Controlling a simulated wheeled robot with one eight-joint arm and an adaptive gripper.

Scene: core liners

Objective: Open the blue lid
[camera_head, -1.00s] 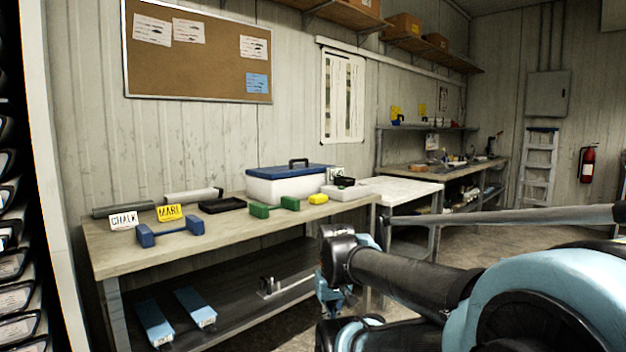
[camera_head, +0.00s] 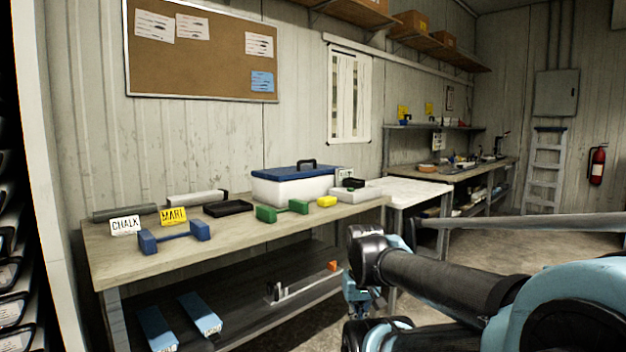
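The blue lid (camera_head: 290,172) lies flat and closed on a white box (camera_head: 285,190) at the back right of the wooden workbench. A dark handle (camera_head: 307,163) stands up on the lid. My arm comes in from the lower right, well to the right of and nearer than the box. The end of my arm is low beside the bench's right end, partly hidden by the arm links; I cannot make out the gripper's fingers. Nothing of mine touches the lid.
A blue dumbbell-shaped piece (camera_head: 174,236) is at the front left.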

